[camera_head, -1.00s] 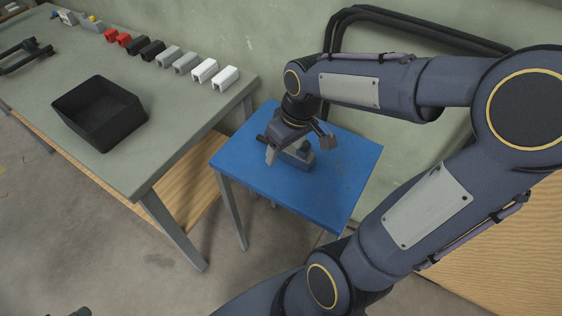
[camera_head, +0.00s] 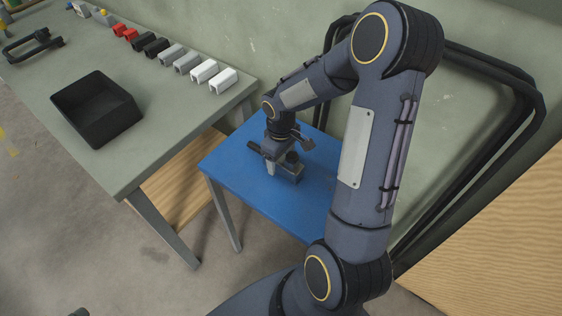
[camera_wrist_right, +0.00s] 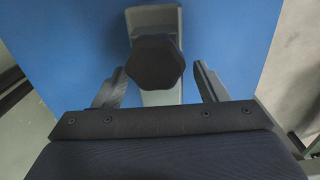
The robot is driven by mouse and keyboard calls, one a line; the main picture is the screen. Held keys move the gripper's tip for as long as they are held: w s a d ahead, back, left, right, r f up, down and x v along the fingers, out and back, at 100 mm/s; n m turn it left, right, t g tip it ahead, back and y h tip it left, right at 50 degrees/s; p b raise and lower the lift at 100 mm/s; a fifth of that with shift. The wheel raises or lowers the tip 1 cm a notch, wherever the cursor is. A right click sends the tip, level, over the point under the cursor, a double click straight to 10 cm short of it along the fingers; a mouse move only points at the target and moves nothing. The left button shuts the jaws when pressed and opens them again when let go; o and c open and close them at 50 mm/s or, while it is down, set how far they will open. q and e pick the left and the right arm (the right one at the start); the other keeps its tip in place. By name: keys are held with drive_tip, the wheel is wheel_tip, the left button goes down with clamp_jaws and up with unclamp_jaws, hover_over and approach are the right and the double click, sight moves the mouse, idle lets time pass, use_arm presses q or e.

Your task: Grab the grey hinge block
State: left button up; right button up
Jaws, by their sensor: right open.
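The grey hinge block (camera_head: 292,174) sits on the blue table, with a dark knob on it, partly hidden by my right gripper. In the right wrist view the grey hinge block (camera_wrist_right: 155,18) runs up from the middle, with the dark hexagonal knob (camera_wrist_right: 157,62) on top of it. My right gripper (camera_head: 286,161) is over the block. In the wrist view its two fingers (camera_wrist_right: 158,76) stand apart on either side of the knob and block, with gaps visible. My left gripper is not in view.
The blue table (camera_head: 232,164) is otherwise mostly clear. To its left a grey-green workbench (camera_head: 165,110) holds a black bin (camera_head: 97,110), a row of red, black, grey and white blocks, and a black handle (camera_head: 33,44). Black tubing (camera_head: 490,75) stands against the wall behind my arm.

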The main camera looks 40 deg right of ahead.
drive_tip(key=shift+f, duration=0.35)
drive_tip(key=shift+c, duration=0.5)
drive_tip(key=c, duration=1.1)
drive_tip(key=shift+r, duration=0.1)
